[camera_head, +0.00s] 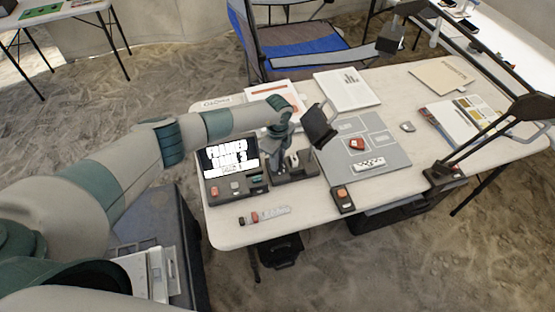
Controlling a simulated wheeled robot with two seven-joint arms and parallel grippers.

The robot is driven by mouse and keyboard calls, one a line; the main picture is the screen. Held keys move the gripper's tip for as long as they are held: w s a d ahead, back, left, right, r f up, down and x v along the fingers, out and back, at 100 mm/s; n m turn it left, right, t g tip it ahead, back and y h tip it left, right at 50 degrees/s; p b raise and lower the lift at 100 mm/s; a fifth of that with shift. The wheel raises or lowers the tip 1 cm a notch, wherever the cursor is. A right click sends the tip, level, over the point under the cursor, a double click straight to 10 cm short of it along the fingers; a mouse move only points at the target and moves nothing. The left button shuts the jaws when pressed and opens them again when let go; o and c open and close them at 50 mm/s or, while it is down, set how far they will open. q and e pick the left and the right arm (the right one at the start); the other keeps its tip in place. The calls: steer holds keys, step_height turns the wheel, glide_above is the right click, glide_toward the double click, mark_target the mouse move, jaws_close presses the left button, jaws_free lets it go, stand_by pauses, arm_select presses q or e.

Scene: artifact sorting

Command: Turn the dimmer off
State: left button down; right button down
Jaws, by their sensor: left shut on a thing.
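My left arm reaches in from the left over the white table, and its gripper (282,164) points down at a low dark box (302,171) beside the screen console. The jaws are shut on a small part there, but the fingers hide what they grip. A pale piece shows just right of the fingers. A small dark control box with an orange button (342,193) sits at the table's front edge. No thing is clearly marked as the dimmer, and I cannot tell whether it is on or off. My right gripper is not in view.
A console with a lit screen (229,157) stands left of the gripper. A grey sorting board (381,135) holds a reddish piece and a white labelled strip. A black lamp arm (490,128) rises at right. Papers lie behind; a blue chair (300,45) stands beyond.

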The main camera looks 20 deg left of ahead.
arm_select(q)
steer(key=c, duration=1.5)
jaws_free()
steer(key=shift+c, duration=0.2)
steer(key=shift+r, duration=0.15)
step_height(320, 180, up, 17)
steer(key=b, duration=0.5)
